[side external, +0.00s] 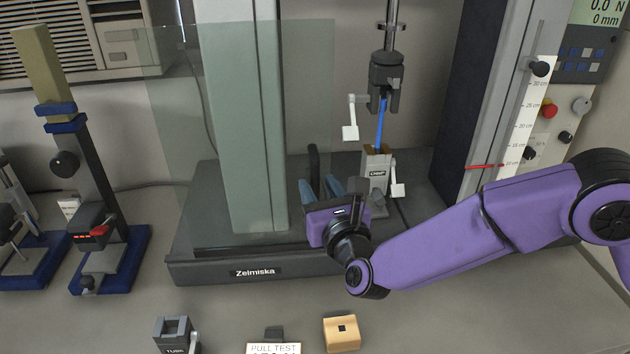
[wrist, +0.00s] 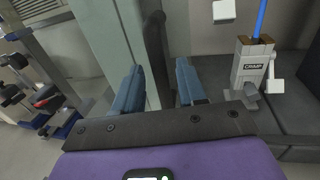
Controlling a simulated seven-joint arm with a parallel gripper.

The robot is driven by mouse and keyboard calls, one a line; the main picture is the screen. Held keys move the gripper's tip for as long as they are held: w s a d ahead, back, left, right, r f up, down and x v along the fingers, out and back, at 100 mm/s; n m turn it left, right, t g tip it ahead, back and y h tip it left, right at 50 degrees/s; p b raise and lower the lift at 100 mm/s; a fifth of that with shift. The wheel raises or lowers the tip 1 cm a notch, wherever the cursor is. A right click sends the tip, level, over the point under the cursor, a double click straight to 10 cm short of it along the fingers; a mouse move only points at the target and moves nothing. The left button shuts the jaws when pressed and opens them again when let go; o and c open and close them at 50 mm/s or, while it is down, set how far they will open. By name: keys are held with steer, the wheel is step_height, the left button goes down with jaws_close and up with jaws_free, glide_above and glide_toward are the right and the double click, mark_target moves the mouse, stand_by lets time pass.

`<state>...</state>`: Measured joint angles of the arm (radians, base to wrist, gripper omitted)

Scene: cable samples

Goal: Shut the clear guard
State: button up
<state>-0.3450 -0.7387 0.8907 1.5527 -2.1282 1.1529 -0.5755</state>
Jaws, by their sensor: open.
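The clear guard (side external: 165,120) is a see-through greenish panel at the left front of the test machine, overlapping the left column. It stands left of the blue cable sample (side external: 380,125), which is uncovered. A dark upright bar (side external: 314,160), which looks like the guard's handle, stands near the panel's right edge; it also shows in the wrist view (wrist: 155,45). My gripper (side external: 322,188) is open, low in front of the machine. In the wrist view its blue fingers (wrist: 158,78) point towards the bar, which appears between them. I cannot tell whether they touch it.
The sample runs from the upper grip (side external: 386,75) to the lower clamp (side external: 375,180), with white levers sticking out. The machine base (side external: 215,265) is below. Blue-based instruments (side external: 110,255) stand left. A grey block (side external: 175,335) and tan block (side external: 341,334) lie in front.

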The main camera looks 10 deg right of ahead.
steer(key=shift+w+a, duration=0.15)
steer(key=shift+w, duration=0.5)
steer(key=shift+w+a, duration=0.15)
steer(key=shift+w, duration=0.5)
jaws_close()
steer(key=d, duration=2.8)
steer(key=shift+d, duration=0.35)
jaws_free()
steer(key=shift+d, duration=0.1)
steer(key=shift+s+a, duration=0.1)
steer(key=shift+a, duration=0.1)
